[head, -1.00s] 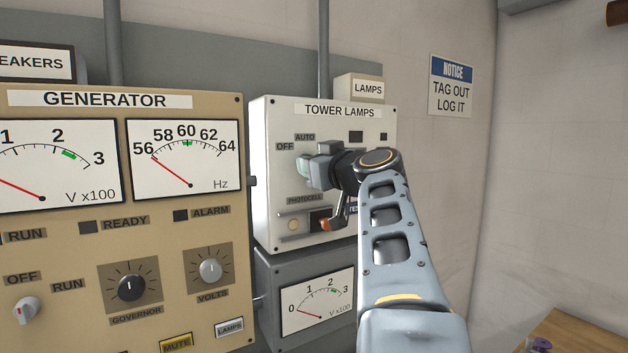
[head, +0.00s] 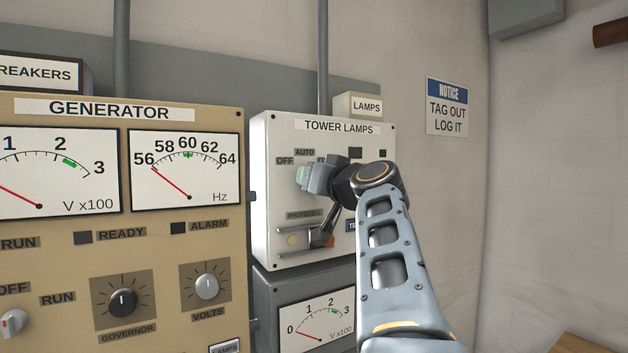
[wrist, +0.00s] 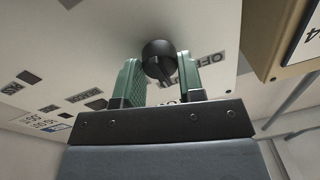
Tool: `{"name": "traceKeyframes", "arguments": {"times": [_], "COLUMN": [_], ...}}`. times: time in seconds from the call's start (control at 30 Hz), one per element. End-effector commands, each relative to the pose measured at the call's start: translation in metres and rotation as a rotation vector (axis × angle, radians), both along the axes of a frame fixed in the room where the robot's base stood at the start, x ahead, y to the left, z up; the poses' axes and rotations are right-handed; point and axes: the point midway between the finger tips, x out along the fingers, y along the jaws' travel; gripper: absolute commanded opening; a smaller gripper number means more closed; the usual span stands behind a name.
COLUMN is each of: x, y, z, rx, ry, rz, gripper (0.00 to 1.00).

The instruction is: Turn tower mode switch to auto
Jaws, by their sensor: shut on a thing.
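The white TOWER LAMPS panel (head: 280,225) is on the wall, right of the generator panel. Its mode switch is a round black knob (wrist: 160,52) with a ridge, seen in the wrist view. My gripper (wrist: 158,80) has its green-padded fingers on either side of the knob and is shut on it. In the head view, my gripper (head: 305,177) covers the knob. The OFF label (head: 285,160) and AUTO label (head: 305,152) show just above and left of it. Another label beside AUTO is mostly hidden. I cannot tell for certain which label the ridge points to.
The tan generator panel (head: 180,240) with meters and knobs is close on the left. A grey meter box (head: 275,285) is below the lamps panel. A PHOTOCELL label (head: 304,215) sits under my gripper. The wall beside the notice sign (head: 447,107) is clear.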

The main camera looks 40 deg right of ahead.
Motion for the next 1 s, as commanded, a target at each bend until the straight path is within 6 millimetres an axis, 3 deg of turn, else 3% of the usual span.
{"name": "traceKeyframes", "arguments": {"times": [0.23, 0.27, 0.5, 0.8, 1.0], "x": [0.001, 0.001, 0.000, -0.003, -0.029], "y": [0.000, 0.000, 0.000, 0.000, 0.002], "z": [-0.002, -0.002, -0.001, -0.001, -0.005], "rx": [0.000, 0.000, -0.001, -0.002, -0.004], "ry": [0.004, 0.004, 0.002, 0.000, -0.002], "rz": [0.003, 0.003, 0.001, 0.000, -0.005], "gripper": [0.12, 0.38, 0.61, 0.61, 0.61]}}
